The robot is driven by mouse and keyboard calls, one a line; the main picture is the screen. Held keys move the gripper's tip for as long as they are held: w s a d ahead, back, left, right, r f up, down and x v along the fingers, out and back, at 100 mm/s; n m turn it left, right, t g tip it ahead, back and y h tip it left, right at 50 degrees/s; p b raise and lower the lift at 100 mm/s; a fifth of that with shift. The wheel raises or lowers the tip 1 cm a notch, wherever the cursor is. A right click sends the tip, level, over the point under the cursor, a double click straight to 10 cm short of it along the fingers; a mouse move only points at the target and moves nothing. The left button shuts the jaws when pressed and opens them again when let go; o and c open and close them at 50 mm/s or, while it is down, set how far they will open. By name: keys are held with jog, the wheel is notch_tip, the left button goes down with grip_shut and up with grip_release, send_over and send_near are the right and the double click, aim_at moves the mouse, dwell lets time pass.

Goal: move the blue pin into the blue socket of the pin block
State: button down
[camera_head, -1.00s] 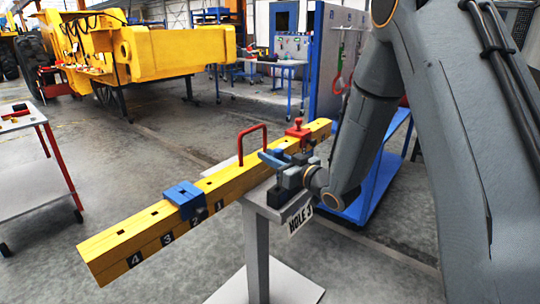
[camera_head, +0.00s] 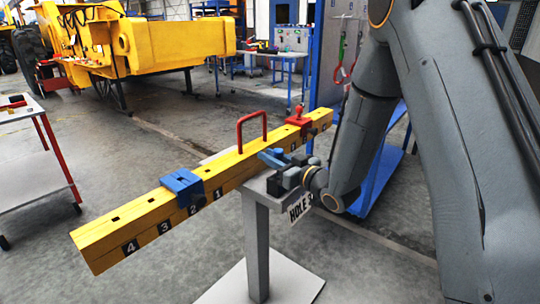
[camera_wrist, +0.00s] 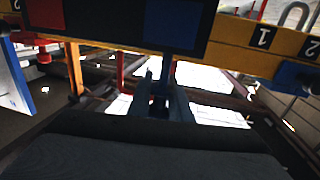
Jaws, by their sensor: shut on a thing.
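My gripper (camera_head: 290,172) is low over the dark pin block (camera_head: 273,188) on top of a grey stand. A blue pin (camera_head: 271,158) shows at its fingertips. In the wrist view my gripper (camera_wrist: 167,85) is shut on the dark blue pin (camera_wrist: 168,63), right below the blue patch (camera_wrist: 172,24) of a black panel. A red patch (camera_wrist: 45,12) is left of it. I cannot see the blue socket's opening, nor tell whether the pin's tip is inside it.
A yellow numbered beam (camera_head: 130,222) lies across the stand, close behind my gripper. A "HOLE" sign (camera_head: 299,208) hangs on the stand.

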jog(key=shift+f+b, duration=0.95)
jog(key=shift+f, duration=0.65)
jog(key=shift+f, duration=0.1)
jog(key=c, duration=1.5)
grip_release()
jog(key=shift+c, duration=0.2)
jog(key=b+v, duration=0.1)
jog(key=v, duration=0.6)
jog(key=shift+s+d, duration=0.25)
jog(key=shift+s, duration=0.05)
